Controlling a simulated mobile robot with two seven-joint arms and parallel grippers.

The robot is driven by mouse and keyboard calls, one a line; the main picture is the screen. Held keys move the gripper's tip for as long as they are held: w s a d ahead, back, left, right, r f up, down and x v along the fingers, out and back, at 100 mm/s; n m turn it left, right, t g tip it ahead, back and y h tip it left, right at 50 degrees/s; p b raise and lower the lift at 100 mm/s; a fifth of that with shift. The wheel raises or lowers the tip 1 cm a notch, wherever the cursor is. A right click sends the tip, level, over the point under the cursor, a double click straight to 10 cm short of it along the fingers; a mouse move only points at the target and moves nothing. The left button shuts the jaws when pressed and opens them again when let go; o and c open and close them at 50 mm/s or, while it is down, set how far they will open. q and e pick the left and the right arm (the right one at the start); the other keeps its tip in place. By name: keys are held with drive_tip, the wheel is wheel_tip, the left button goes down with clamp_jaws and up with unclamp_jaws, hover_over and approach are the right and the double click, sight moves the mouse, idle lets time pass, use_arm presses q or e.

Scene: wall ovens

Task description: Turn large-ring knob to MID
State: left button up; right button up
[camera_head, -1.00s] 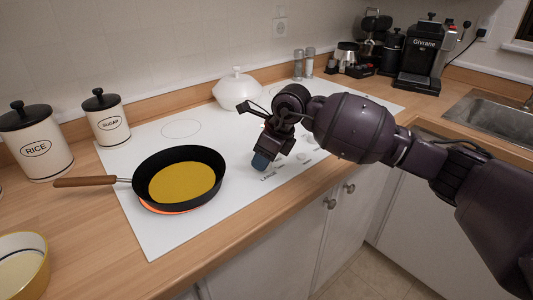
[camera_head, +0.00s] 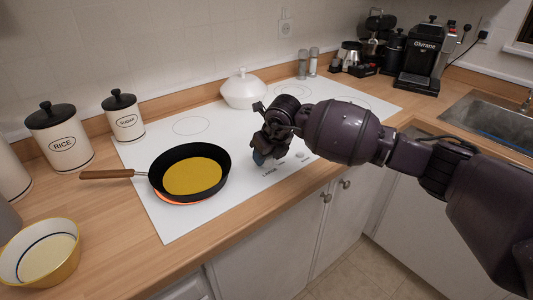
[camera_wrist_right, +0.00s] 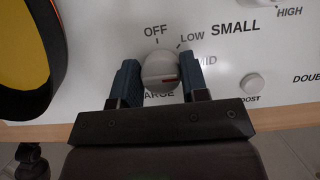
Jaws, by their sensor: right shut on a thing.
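The word LARGE below is partly covered. In the head view my right gripper (camera_head: 262,158) is at the front of the white cooktop (camera_head: 196,225), hiding the knob. My left gripper is out of view.
A black pan (camera_head: 222,178) with yellow contents stands on a glowing ring, left of my gripper. A white lidded pot (camera_head: 243,90) stands behind. Other knobs, such as one marked BOOST (camera_wrist_right: 253,84), lie to the right. A yellow bowl (camera_head: 66,270) is at front left.

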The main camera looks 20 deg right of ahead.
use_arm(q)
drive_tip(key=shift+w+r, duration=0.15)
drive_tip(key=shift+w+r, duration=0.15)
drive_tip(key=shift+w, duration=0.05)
use_arm(e)
drive_tip(key=o, duration=0.9)
use_arm(q)
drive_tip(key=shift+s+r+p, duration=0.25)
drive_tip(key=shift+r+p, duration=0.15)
drive_tip(key=shift+p, duration=0.45)
use_arm(e)
drive_tip(key=shift+v, duration=5.4)
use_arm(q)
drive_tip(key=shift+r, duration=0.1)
use_arm(e)
drive_tip(key=shift+a, duration=0.1)
